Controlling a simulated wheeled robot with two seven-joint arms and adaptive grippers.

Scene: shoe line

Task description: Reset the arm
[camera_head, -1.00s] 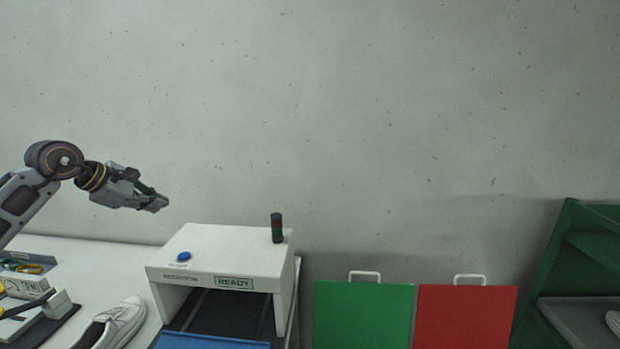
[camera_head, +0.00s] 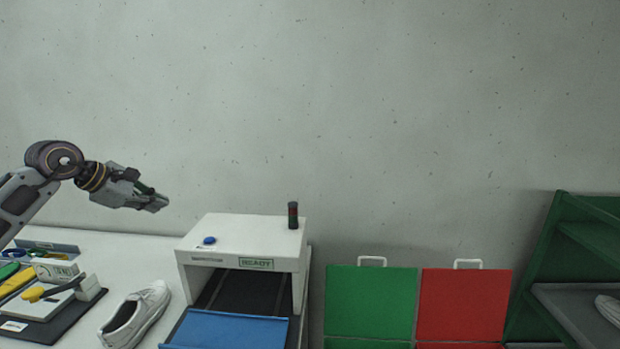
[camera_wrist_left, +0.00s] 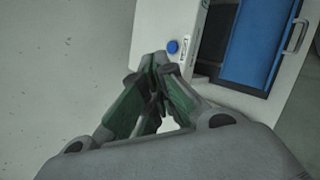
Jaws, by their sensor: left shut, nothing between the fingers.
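My left gripper (camera_head: 155,202) is raised in front of the grey wall, above the left part of the white table and left of the white machine. It is shut and empty; in the left wrist view its green-padded fingers (camera_wrist_left: 155,62) meet at the tips. My right gripper is in neither view.
A white machine (camera_head: 240,228) with a blue button (camera_head: 209,240) and a READY sign stands on the table, a blue tray (camera_head: 225,330) at its opening. A white shoe (camera_head: 150,308) lies left of it. Green (camera_head: 370,300) and red (camera_head: 465,300) bins and a green rack (camera_head: 545,250) stand to the right.

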